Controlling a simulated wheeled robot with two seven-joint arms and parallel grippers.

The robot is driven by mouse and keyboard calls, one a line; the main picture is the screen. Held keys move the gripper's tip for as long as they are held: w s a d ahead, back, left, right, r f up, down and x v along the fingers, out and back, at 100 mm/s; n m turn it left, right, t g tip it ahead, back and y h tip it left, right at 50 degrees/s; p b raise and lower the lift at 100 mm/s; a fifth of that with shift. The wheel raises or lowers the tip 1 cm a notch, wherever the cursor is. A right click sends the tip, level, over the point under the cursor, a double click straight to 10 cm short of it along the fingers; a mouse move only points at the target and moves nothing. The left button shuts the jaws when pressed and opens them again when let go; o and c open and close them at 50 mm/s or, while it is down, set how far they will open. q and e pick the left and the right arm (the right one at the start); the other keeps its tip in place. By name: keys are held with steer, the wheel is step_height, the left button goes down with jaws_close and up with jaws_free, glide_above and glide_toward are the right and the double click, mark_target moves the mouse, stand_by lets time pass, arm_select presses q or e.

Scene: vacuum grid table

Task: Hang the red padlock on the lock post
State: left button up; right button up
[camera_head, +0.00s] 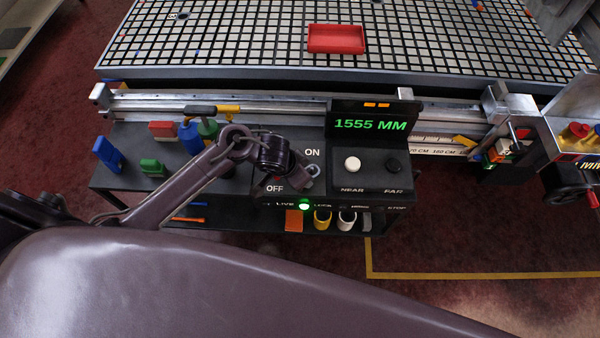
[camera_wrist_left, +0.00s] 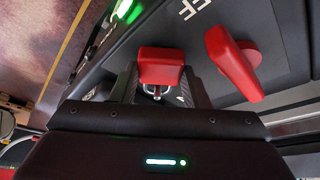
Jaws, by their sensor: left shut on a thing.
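In the left wrist view, the red padlock (camera_wrist_left: 161,66) sits between the dark fingers of my left gripper (camera_wrist_left: 160,90), which is shut on it. Its small metal shackle (camera_wrist_left: 155,93) shows on the side toward my wrist. A larger red handle (camera_wrist_left: 234,64) stands on the dark panel to the right of the padlock, apart from it. In the head view, my left gripper (camera_head: 290,180) is over the panel between the ON and OFF labels. My right gripper is not in view.
A control box (camera_head: 368,170) with a green 1555 MM display (camera_head: 370,125) stands just right of my gripper. A red tray (camera_head: 336,39) lies on the grid table (camera_head: 220,72) behind.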

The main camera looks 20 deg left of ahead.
arm_select(q)
steer(key=o, duration=1.2)
steer(key=shift+c, duration=0.2)
steer(key=p+v, duration=0.3)
steer(key=v, duration=0.4)
steer(key=shift+s+r, duration=0.2)
steer(key=shift+r, duration=0.15)
steer(key=shift+a, duration=0.1)
